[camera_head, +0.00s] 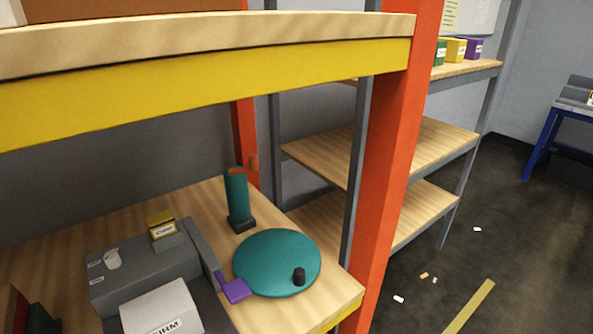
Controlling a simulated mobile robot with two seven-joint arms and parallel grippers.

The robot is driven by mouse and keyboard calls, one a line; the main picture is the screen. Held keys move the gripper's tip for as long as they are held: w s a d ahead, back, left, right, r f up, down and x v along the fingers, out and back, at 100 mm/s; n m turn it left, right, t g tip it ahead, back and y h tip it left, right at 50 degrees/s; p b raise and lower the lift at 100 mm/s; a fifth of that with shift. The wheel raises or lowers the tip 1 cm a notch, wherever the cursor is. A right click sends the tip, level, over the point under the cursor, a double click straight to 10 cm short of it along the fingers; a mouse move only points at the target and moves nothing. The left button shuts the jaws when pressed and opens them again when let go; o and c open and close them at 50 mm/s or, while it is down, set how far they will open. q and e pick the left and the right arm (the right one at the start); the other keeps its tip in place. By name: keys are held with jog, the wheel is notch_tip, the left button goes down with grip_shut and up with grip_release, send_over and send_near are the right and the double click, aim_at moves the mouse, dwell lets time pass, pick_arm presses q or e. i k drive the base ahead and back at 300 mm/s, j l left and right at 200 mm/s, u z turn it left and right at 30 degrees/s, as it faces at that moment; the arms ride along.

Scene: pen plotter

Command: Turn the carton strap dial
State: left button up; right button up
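A grey machine (135,273) stands on the wooden lower shelf at the lower left. A small white knob (112,259) is on its top, with small labels beside it too small to read. A white sloped part (160,308) at its front carries a label that seems to read "FIRM". To its right is a teal round disc (265,255) with a black knob (299,276) near its edge. A purple tab (235,290) lies between machine and disc. I cannot tell for certain which part is the strap dial. Neither of my grippers is in view.
A yellow-faced upper shelf (220,85) overhangs the machine, and an orange post (390,170) stands at right. A teal cylinder (236,197) stands behind the disc. A yellow labelled block (162,225) sits on the machine's back. Bits of litter (398,299) lie on the floor.

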aim_at(112, 258)
jog(key=u, duration=1.45)
